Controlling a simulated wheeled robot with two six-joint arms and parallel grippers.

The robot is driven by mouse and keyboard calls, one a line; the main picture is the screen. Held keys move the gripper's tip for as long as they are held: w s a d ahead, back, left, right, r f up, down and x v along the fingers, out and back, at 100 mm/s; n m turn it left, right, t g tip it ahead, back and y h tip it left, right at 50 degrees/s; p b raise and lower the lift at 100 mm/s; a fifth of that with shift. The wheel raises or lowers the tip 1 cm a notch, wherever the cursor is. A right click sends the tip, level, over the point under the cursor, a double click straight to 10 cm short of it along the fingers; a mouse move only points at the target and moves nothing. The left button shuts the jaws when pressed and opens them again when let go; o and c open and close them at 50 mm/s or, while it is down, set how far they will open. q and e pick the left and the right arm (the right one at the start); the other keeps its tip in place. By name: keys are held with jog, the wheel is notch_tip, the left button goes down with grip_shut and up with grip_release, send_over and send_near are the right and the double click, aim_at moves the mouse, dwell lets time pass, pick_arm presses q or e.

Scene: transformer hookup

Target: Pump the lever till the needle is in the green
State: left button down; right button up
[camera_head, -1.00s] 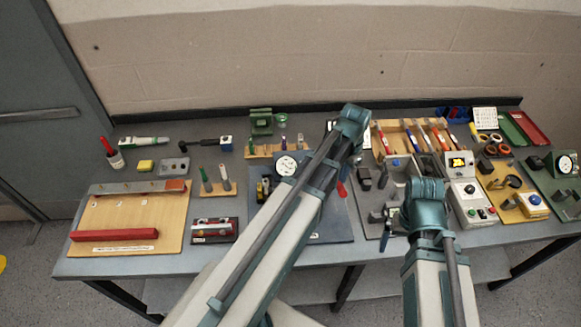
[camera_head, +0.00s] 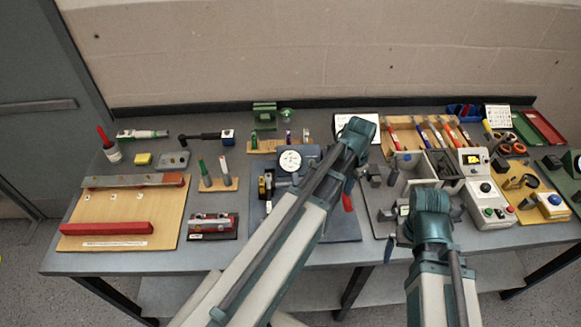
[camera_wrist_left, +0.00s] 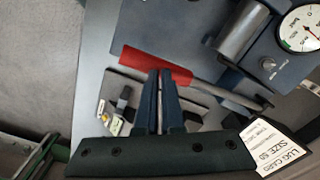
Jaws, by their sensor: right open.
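The pump stands on a dark blue base plate (camera_head: 335,232) with a round white gauge (camera_head: 290,161). The gauge also shows in the left wrist view (camera_wrist_left: 302,29), with a green band at its lower left; I cannot make out the needle reading. The lever's red handle (camera_head: 347,202) sticks out by my left wrist; in the left wrist view the red handle (camera_wrist_left: 155,67) joins a grey rod. My left gripper (camera_wrist_left: 159,75) has its fingers together, tips at the red handle's near edge; contact is unclear. My right gripper (camera_head: 389,249) is open and empty at the table's front.
A wooden board with a red bar (camera_head: 106,228) lies at the left. A small red-and-grey device (camera_head: 212,225) sits left of the pump. A grey plate of parts and a control box (camera_head: 487,200) stand at the right. A wooden tray of screwdrivers (camera_head: 399,121) is behind.

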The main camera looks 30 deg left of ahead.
pick_arm(q)
notch_tip(320, 180, down, 3)
jog(key=b, duration=0.2)
jog(key=shift+f+b, duration=0.2)
jog(key=shift+b, duration=0.15)
notch_tip(320, 180, up, 12)
jog(key=p, duration=1.2)
jog(key=shift+w+a, duration=0.15)
jog(key=shift+w, duration=0.2)
jog(key=shift+f, duration=0.2)
jog(key=shift+r, duration=0.1)
dwell(1.1)
jog(key=shift+w, duration=0.1)
jog(key=shift+r, duration=0.15)
notch_tip(320, 180, up, 5)
jog(key=p, duration=0.5)
